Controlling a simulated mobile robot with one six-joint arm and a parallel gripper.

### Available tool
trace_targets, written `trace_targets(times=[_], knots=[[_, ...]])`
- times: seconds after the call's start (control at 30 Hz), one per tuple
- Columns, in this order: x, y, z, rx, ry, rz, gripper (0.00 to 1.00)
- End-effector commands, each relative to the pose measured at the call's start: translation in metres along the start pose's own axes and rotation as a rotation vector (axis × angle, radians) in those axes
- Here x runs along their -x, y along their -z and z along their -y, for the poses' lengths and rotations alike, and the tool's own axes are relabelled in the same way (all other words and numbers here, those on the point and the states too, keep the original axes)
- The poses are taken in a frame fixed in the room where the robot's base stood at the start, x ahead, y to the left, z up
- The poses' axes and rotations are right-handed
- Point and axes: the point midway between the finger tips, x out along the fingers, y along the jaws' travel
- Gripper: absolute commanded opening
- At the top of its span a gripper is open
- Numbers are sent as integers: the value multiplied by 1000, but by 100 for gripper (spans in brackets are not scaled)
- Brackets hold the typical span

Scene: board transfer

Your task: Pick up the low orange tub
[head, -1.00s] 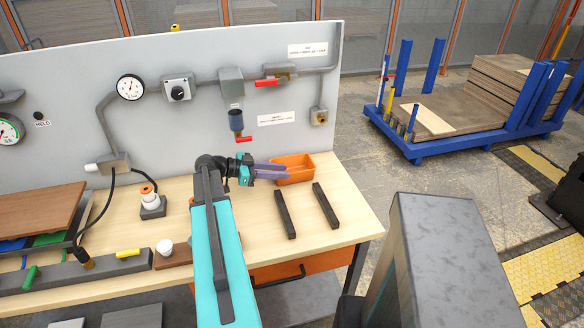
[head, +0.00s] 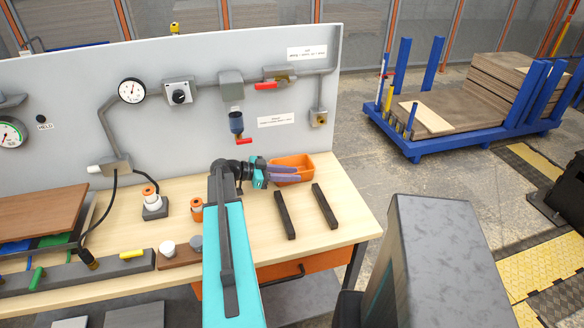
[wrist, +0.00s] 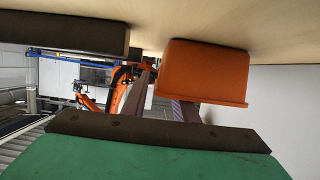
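The low orange tub (head: 293,160) stands on the wooden bench near its back right corner. It also shows in the wrist view (wrist: 205,70), with the bench surface at the top of that picture. My gripper (head: 298,174) is at the tub's near left side. Its two purple fingers are apart, with a gap between them. In the wrist view one finger passes left of the tub, and the other's tip is hidden behind the tub's near wall. Whether either finger touches the tub cannot be told.
Two dark bars (head: 285,215) (head: 325,206) lie on the bench just in front of the tub. The grey panel (head: 190,130) with gauges and valves rises behind. An orange-and-white knob (head: 151,194) and a white cup (head: 167,248) stand to the left. The bench's front right is clear.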

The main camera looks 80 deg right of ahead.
Motion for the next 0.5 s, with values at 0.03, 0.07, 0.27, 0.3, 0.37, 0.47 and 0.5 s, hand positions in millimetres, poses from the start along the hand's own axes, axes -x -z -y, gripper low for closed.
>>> trace_targets(times=[0.03,0.07,0.27,0.3,0.37,0.47,0.5], knots=[[-6,3,0,0,-3,-1,26],[-10,3,0,0,-3,-1,26],[-19,0,0,1,0,0,26],[-19,0,0,0,0,0,26],[-19,0,0,0,0,0,26],[-19,0,0,0,0,0,26],[-19,0,0,0,0,0,26]])
